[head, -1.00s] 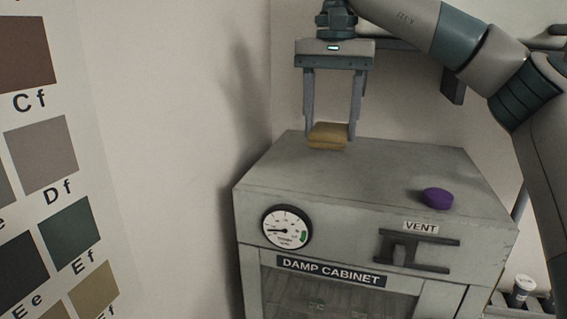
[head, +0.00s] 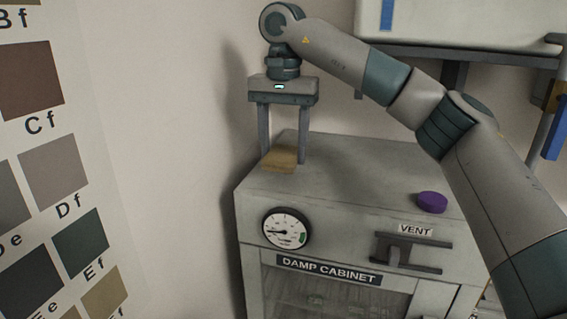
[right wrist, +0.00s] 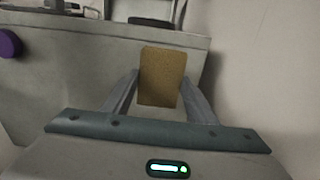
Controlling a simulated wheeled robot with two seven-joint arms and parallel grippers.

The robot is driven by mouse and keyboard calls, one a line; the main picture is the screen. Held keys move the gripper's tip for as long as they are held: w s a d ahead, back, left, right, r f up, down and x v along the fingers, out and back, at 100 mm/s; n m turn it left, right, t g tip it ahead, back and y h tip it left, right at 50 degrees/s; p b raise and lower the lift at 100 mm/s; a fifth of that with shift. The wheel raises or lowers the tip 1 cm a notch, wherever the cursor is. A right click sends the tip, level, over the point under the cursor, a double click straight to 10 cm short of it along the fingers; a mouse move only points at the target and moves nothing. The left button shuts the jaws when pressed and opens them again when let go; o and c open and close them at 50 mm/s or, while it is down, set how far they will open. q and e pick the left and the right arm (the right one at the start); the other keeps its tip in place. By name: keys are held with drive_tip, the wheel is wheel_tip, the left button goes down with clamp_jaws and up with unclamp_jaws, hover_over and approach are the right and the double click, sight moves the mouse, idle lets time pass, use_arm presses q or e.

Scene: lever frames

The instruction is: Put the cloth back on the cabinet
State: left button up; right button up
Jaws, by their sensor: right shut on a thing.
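The tan cloth (head: 280,158) is a small folded pad at the left end of the top of the grey damp cabinet (head: 350,180). My right gripper (head: 281,155) points down from above with its two fingers at the sides of the cloth, shut on it. In the right wrist view the cloth (right wrist: 162,76) lies between the fingertips, with the cabinet top (right wrist: 70,60) around and behind it. I cannot tell whether the cloth touches the cabinet top or hangs just above it. My left gripper is not in view.
A purple round knob or puck (head: 432,202) sits on the right part of the cabinet top. The front has a dial gauge (head: 287,229) and a vent slider (head: 412,253). A wall and colour chart (head: 55,170) stand at left. A shelf (head: 460,52) is behind.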

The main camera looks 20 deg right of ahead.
sight(283, 152)
drive_tip(key=shift+f, duration=0.1)
drive_tip(key=shift+f+p, duration=1.05)
drive_tip(key=shift+f, duration=0.85)
drive_tip(key=shift+f, duration=0.15)
drive_tip(key=o, duration=1)
drive_tip(key=shift+r, duration=0.25)
